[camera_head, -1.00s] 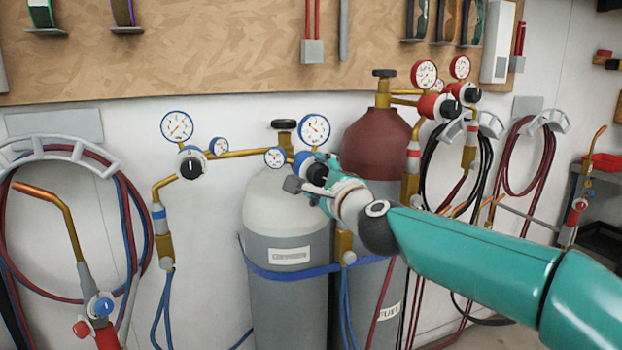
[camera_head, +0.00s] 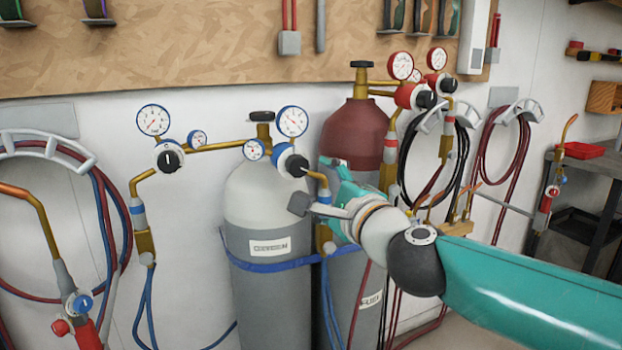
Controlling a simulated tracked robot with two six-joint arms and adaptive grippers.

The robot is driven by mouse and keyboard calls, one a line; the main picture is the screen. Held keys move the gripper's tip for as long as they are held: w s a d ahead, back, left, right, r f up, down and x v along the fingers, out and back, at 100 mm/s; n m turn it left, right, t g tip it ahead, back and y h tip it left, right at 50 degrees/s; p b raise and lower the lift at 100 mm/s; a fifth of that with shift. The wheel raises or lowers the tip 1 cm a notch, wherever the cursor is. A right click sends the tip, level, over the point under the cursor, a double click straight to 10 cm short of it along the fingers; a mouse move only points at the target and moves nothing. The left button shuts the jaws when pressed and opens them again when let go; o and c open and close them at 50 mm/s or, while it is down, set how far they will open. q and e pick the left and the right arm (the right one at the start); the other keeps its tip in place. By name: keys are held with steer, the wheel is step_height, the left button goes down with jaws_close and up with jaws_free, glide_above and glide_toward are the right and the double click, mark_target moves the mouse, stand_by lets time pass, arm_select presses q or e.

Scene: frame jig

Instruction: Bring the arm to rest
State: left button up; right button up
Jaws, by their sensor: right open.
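My right arm (camera_head: 540,298), teal with a dark wrist joint, comes in from the lower right. My right gripper (camera_head: 312,190) is open and empty, its fingers pointing left toward the gas cylinders. In the picture it lies just below and right of the black knob (camera_head: 296,165) of the blue-ringed regulator. I cannot tell whether it touches anything. It overlaps the space between the grey oxygen cylinder (camera_head: 268,213) and the dark red-topped fuel cylinder (camera_head: 355,138). My left gripper is not in view.
Blue-rimmed gauges (camera_head: 153,120) and red-rimmed gauges (camera_head: 401,66) stick out on brass pipes. Hoses hang on wall hooks (camera_head: 45,146) at both sides. A torch (camera_head: 75,305) stands at the lower left. A dark shelf (camera_head: 590,170) with a red tray is at the right.

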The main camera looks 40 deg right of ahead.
steer(key=shift+s+a, duration=0.15)
steer(key=shift+s, duration=0.4)
steer(key=shift+f, duration=0.1)
